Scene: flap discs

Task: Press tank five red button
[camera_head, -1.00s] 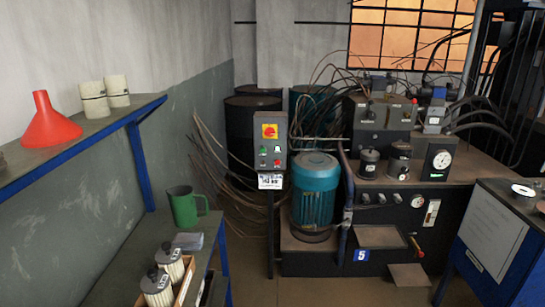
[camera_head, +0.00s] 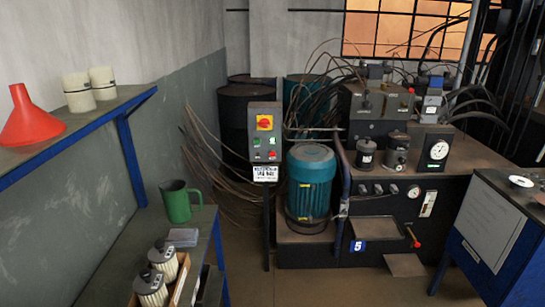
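A grey control box (camera_head: 265,148) on a post stands in the middle of the view, left of the teal motor (camera_head: 310,183). It has a red rotary switch on a yellow plate (camera_head: 264,122) at the top. Small buttons or lamps sit below, with a red button (camera_head: 273,155) at the lower right and a green one (camera_head: 257,155) beside it. A white label hangs under the box; its text is too small to read. The dark tank unit (camera_head: 388,217) to the right carries a blue "5" plate (camera_head: 358,246). Neither of my grippers is in view.
A shelf bench at left holds a red funnel (camera_head: 31,121), white filters (camera_head: 79,92), a green jug (camera_head: 178,201) and more filters (camera_head: 152,287) in a box. A blue-framed cabinet (camera_head: 498,235) stands at right. Floor between bench and post is clear.

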